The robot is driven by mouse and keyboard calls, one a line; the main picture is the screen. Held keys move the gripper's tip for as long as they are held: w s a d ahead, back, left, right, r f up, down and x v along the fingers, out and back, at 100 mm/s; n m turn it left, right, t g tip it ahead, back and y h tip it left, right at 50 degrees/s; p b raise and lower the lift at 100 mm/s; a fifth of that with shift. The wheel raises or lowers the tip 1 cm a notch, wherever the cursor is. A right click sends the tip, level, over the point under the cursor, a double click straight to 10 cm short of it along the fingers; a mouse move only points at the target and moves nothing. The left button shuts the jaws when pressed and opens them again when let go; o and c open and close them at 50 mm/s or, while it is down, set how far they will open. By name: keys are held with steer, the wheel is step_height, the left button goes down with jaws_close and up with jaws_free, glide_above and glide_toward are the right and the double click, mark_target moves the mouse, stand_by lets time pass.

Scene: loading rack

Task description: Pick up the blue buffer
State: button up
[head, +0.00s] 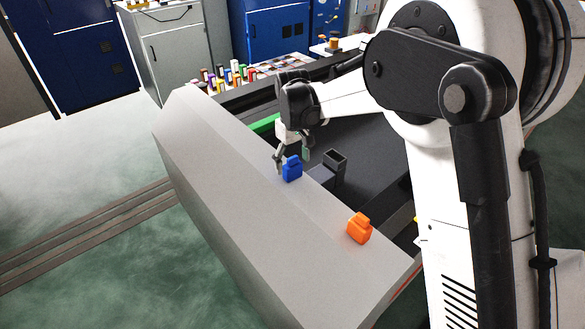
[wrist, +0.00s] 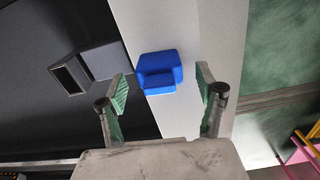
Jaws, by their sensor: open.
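The blue buffer (head: 292,169) is a small blue block-like container on the light grey ledge (head: 235,170), close to its inner edge. In the wrist view the blue buffer (wrist: 160,72) shows ahead of the fingertips, between their lines. My gripper (head: 291,160) is open and empty, with its fingers at the blue buffer in the head view. In the wrist view my gripper (wrist: 163,88) has its green-padded fingers spread apart, one on each side of the buffer's line. I cannot tell exactly how far the fingertips are from the buffer.
An orange container (head: 359,228) stands on the same ledge nearer the front. A dark grey hollow holder (head: 334,163) is beside the blue buffer; it also shows in the wrist view (wrist: 72,76). Several coloured bottles (head: 228,76) stand at the back. The ledge left of the buffer is clear.

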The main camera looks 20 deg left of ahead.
steer(key=shift+f, duration=0.45)
steer(key=c, duration=1.3)
steer(key=shift+r, duration=0.1)
